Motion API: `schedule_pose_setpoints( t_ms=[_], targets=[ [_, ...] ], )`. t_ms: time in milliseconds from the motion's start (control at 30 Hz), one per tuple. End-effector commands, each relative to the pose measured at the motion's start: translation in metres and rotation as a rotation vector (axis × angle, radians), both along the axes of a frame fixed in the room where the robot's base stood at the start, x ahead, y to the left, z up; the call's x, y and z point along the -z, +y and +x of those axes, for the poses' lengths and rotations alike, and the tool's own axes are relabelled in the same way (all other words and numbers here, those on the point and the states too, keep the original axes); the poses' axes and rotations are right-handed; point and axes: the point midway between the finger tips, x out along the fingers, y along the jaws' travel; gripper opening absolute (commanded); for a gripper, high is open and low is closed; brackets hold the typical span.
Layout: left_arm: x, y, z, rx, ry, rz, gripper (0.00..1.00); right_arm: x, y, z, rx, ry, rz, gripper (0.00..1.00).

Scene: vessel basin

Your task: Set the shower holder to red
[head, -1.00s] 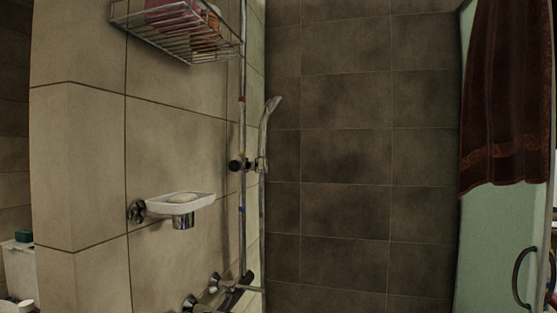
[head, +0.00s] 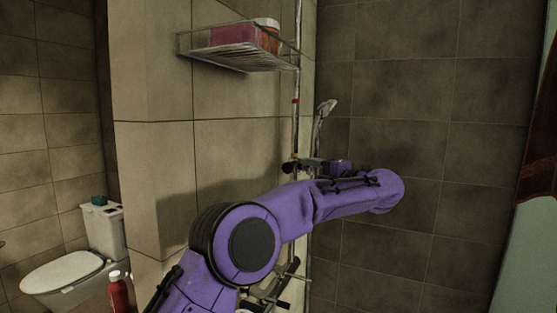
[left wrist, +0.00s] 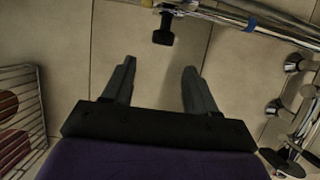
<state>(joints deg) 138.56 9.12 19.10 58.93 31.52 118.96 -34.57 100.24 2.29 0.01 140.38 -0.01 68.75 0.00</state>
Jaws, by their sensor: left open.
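The shower holder, with its dark knob (head: 289,167), sits partway up the vertical rail, and the hand shower (head: 324,110) stands upright in it. A red band (head: 295,101) is on the rail well above the holder. In the left wrist view the dark knob (left wrist: 163,32) lies just beyond my fingertips, and a blue band (left wrist: 251,24) is on the rail to its right. My left gripper (left wrist: 158,68) is open and empty, its fingers pointing at the tiled wall. In the head view my purple arm hides part of the rail below the holder. My right gripper is not in view.
A wire shelf (head: 240,60) with bottles hangs on the wall above, left of the rail; it also shows at the left wrist view's left edge (left wrist: 22,105). A toilet (head: 65,270) and red bottle (head: 119,292) are at lower left. Tap fittings (left wrist: 285,106) lie below the holder.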

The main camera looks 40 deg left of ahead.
Motion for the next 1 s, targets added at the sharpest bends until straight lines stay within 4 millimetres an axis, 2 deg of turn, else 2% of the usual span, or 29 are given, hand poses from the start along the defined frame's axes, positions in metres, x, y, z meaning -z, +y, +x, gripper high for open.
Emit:
schedule_pose_setpoints(
  t_ms=[200,400,533,767,933,1000],
  targets=[
    [-0.005,0.051,0.004,-0.002,0.001,-0.001,0.58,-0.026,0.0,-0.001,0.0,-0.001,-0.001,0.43],
    [-0.005,0.084,0.005,0.002,-0.003,0.001,0.58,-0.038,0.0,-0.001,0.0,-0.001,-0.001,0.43],
    [-0.003,0.091,0.006,0.003,-0.003,0.002,0.58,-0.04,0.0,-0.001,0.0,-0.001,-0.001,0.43],
    [0.0,0.092,0.008,0.004,-0.001,0.003,0.58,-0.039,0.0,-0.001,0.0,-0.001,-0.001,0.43],
    [0.0,0.092,0.007,0.004,-0.001,0.003,0.02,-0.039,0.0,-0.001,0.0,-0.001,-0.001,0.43],
    [0.0,0.092,0.007,0.004,-0.002,0.003,0.0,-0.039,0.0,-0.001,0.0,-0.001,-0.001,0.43]
  ],
)
